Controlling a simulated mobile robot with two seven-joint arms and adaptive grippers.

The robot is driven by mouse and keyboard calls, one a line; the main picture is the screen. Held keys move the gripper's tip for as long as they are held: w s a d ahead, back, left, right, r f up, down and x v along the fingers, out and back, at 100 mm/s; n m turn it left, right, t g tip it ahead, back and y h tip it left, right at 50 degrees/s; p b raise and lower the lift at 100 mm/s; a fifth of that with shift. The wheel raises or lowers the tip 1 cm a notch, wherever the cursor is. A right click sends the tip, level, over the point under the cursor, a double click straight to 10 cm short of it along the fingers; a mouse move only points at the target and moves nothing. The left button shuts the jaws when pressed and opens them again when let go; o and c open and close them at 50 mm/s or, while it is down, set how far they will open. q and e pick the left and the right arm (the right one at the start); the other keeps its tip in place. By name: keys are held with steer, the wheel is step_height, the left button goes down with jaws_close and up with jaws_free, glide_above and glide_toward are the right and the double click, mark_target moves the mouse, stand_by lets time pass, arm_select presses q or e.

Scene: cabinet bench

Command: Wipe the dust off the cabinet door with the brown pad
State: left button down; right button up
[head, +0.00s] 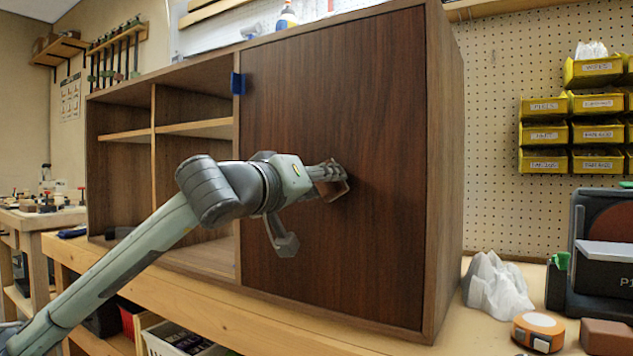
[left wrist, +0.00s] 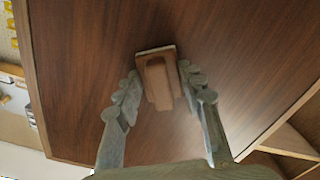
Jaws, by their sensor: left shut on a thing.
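The cabinet door (head: 400,120) is a dark brown wood-grain panel on the right half of the cabinet; it appears closed. My left gripper (head: 332,176) is in front of the middle of the door, shut on the brown pad (head: 343,190). In the left wrist view, the pad (left wrist: 158,82) sits between the two fingers of my left gripper (left wrist: 159,88), with its far face at or very near the door (left wrist: 90,60). I cannot tell for certain whether it touches. No distinct dust patch shows; a paler sheen on the door could be light. My right gripper is not in view.
Open shelves (head: 125,135) fill the cabinet's left half. A blue tab (head: 238,83) is at the door's upper left edge. On the bench at right are a crumpled white cloth (head: 497,288), a tape measure (head: 538,332), a brown block (head: 606,337) and a dark machine (head: 600,250).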

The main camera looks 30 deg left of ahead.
mark_target(348, 173)
arm_select(q)
steer(key=shift+s+d+p, duration=0.15)
steer(key=shift+d+p, duration=0.25)
steer(key=shift+d, duration=2)
steer(key=shift+r+p, duration=0.5)
steer(key=shift+r, duration=0.4)
steer(key=shift+a+f+b, duration=0.1)
steer(key=shift+a+b, duration=0.3)
steer(key=shift+a, duration=0.45)
steer(key=shift+w+a+b, duration=0.2)
steer(key=shift+a+b, duration=0.35)
steer(key=shift+a, duration=1.25)
steer(key=a+b, duration=0.2)
steer(key=a, duration=0.8)
steer(key=shift+w, duration=0.4)
